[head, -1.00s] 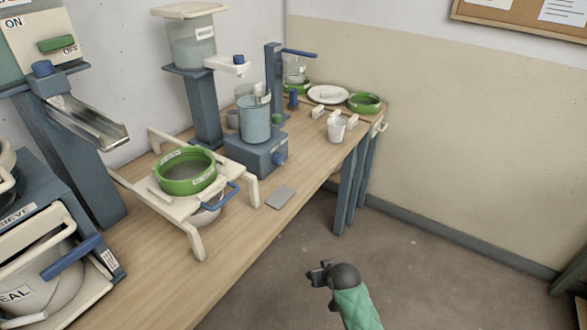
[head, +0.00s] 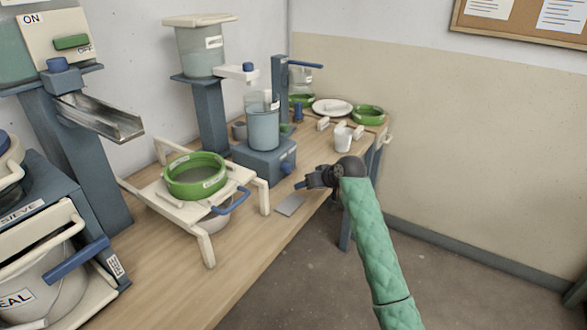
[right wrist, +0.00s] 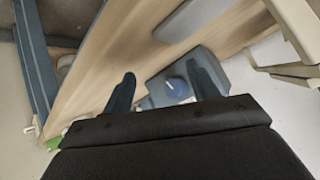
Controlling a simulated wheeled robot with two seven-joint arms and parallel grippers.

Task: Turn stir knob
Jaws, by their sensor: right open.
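The stir knob (head: 288,166) is a blue round knob on the front of the blue-grey stirrer base (head: 258,157). A clear vessel of bluish liquid (head: 263,128) stands on that base. My right gripper (head: 303,182) is beside the bench edge, just to the right of and below the knob, apart from it. In the right wrist view the knob (right wrist: 177,87) with a pale mark shows beyond and between the two open fingers (right wrist: 160,69), nearer the right finger. Nothing is between the fingers. My left gripper is not in view.
A grey flat plate (head: 290,205) lies on the bench near the edge. A white stand with a green sieve (head: 196,178) is to the left. A white cup (head: 343,138) and small white blocks stand behind my right gripper. Floor right of the bench is clear.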

